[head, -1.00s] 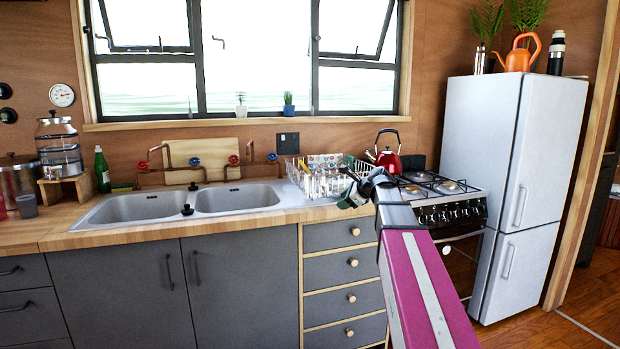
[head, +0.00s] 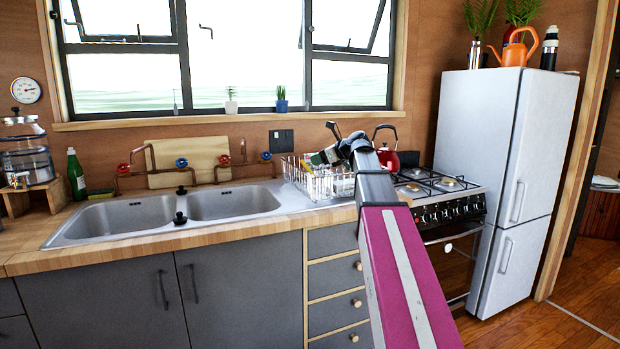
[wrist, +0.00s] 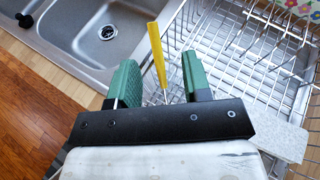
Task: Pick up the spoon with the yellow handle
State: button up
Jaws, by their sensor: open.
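In the wrist view, the spoon's yellow handle (wrist: 156,50) stands up in the wire dish rack (wrist: 262,72), with a thin silver part below it. The spoon's bowl is hidden. My gripper (wrist: 160,66) has two green fingers set wide apart. The handle shows between them in this view, with gaps on both sides. I cannot tell whether it is at the same depth as the fingertips.
The double sink (head: 233,203) is left of the rack. The stove (head: 444,206) with a red kettle (head: 387,159) is to the right, beside the fridge (head: 498,150). A window (head: 240,85) and wall are behind. The rack's wire sides surround the spoon closely.

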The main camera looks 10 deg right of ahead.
aim_at(312, 171)
jog(key=x, duration=0.4)
jog(key=shift+s+a+x, duration=0.1)
jog(key=shift+a+x, duration=0.05)
jog(key=shift+x, duration=1.25)
jog(key=shift+s+a+x, duration=0.1)
jog(key=shift+s+x, duration=0.05)
jog(key=shift+x, duration=1.3)
grip_shut()
